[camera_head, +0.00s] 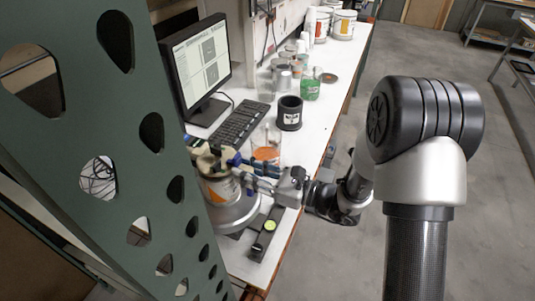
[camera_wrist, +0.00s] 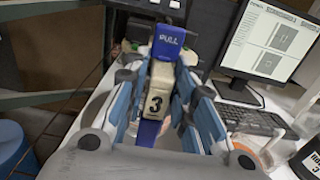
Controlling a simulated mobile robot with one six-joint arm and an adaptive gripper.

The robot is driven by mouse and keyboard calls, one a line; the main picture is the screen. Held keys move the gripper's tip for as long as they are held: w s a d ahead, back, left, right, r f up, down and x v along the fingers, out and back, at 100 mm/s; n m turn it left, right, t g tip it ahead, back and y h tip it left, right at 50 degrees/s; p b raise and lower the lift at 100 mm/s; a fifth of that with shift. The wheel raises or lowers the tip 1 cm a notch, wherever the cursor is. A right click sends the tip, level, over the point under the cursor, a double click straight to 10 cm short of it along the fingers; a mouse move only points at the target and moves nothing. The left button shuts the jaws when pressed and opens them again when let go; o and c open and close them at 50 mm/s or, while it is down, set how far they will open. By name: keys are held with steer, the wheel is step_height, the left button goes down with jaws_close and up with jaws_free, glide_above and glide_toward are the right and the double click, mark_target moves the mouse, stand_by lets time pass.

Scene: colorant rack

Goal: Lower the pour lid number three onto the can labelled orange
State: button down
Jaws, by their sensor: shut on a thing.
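The pour lid number three (camera_wrist: 156,100) fills the middle of the wrist view, with a beige body, a black "3", a blue "PULL" tab and a blue lower part. My gripper (camera_wrist: 163,108) is shut on it, with a blue-padded finger on each side. In the head view my gripper (camera_head: 258,170) reaches in from the right to the lid (camera_head: 206,161). A light can with an orange diamond label (camera_head: 222,188) stands directly below the lid. I cannot tell whether lid and can touch. The can's rim is mostly hidden.
A green perforated upright (camera_head: 135,150) stands close at the left of the can. Behind are a monitor (camera_head: 200,65), a keyboard (camera_head: 237,124), a black cup (camera_head: 289,113) and a glass beaker with orange contents (camera_head: 266,150). The white bench (camera_head: 318,135) ends at the right.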

steer(key=shift+a, duration=0.25)
stand_by(0.4)
steer(key=shift+f+b, duration=0.6)
steer(key=shift+f, duration=0.1)
stand_by(0.3)
steer(key=c, duration=1.2)
jaws_free()
steer(key=shift+c, duration=0.2)
steer(key=shift+s+d, duration=0.15)
steer(key=shift+s, duration=0.05)
steer(key=v, duration=1.1)
steer(key=shift+d, duration=0.3)
